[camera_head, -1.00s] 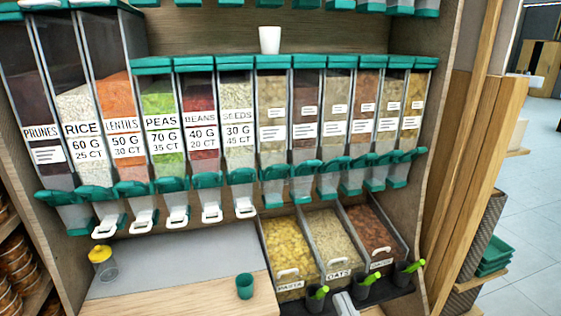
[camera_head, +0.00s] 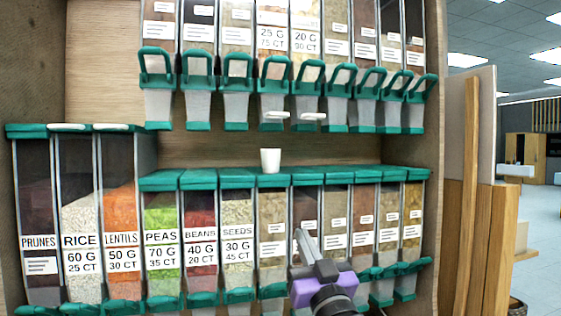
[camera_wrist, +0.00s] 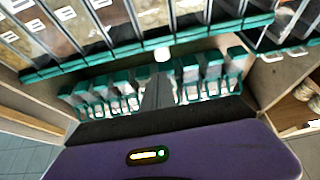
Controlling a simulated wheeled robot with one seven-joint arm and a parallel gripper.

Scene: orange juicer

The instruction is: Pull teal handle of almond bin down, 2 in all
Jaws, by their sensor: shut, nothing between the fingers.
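The upper row of dispensers (camera_head: 237,25) has teal loop handles (camera_head: 275,68) on its spouts, and no label there reads clearly as almond. Two upper bins show "25 G" and "20 G" labels (camera_head: 305,38), with white tabs (camera_head: 313,116) at their spouts. My gripper (camera_head: 299,238) is shut and empty, pointing up in front of the lower bins, below the upper handles. In the wrist view, which looks upside down, the shut fingers (camera_wrist: 158,90) overlap the row of upper teal handles (camera_wrist: 208,85). I see no contact with a handle.
A white cup (camera_head: 270,160) stands on the teal lids of the lower row (camera_head: 205,180), near my gripper. Lower bins hold prunes, rice, lentils, peas, beans and seeds. A wooden side panel (camera_head: 432,110) bounds the shelf at right; open floor lies beyond.

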